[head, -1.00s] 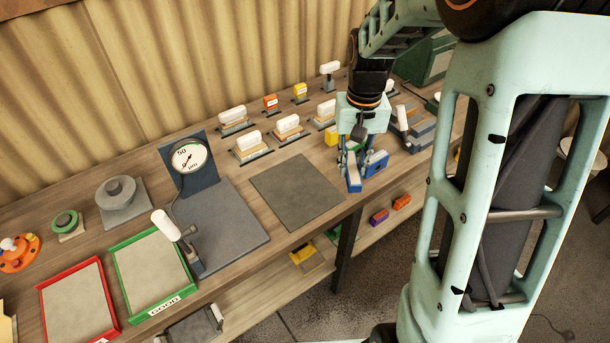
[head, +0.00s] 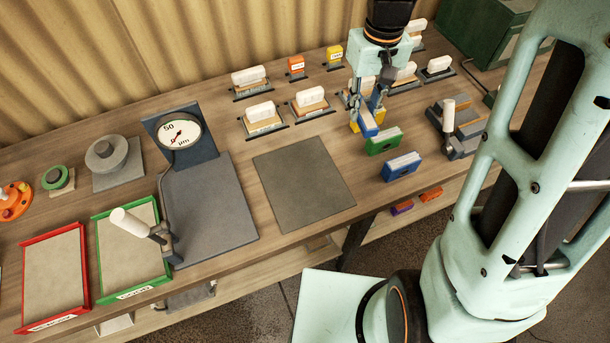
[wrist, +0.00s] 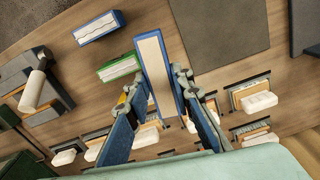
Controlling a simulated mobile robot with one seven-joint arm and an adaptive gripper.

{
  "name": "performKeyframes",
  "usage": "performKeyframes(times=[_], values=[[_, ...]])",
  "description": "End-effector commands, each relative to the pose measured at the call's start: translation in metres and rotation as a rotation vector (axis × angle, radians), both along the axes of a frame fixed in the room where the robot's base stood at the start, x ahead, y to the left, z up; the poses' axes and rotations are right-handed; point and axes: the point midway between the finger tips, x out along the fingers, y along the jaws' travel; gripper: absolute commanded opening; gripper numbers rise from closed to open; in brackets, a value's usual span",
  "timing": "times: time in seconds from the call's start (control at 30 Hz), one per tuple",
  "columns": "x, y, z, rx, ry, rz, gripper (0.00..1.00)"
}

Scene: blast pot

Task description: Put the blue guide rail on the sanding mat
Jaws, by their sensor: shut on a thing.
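My gripper (head: 368,103) is shut on a blue guide rail (head: 367,124), a narrow blue bar with a pale face. In the wrist view the rail (wrist: 158,70) sticks out beyond the fingertips (wrist: 160,92). In the head view it hangs above the bench, behind the green block, and the fingers partly hide it. The sanding mat, seemingly the dark grey square (head: 303,185), lies bare on the bench, left of my gripper. Its surface also shows in the wrist view (wrist: 222,30).
A green block (head: 384,141) and another blue block (head: 402,167) with pale tops stand right of the mat. A yellow block (head: 353,126) is partly hidden by my gripper. White-topped blocks line the back. A dial gauge (head: 181,131) stands left.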

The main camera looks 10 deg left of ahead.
Motion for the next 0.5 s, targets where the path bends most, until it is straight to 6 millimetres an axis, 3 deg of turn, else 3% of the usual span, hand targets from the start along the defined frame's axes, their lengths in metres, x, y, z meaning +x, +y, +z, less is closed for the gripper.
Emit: performKeyframes(times=[0.03,0.1,0.17,0.3,0.5], values=[[-0.011,0.029,-0.005,0.004,-0.002,0.13,0.0],[-0.028,0.065,-0.007,0.008,-0.004,0.325,0.0],[-0.047,0.096,-0.008,0.01,-0.005,0.504,0.0],[-0.104,0.162,-0.012,0.011,-0.01,0.946,0.0],[-0.182,0.218,-0.015,0.003,-0.02,1.456,0.0]])
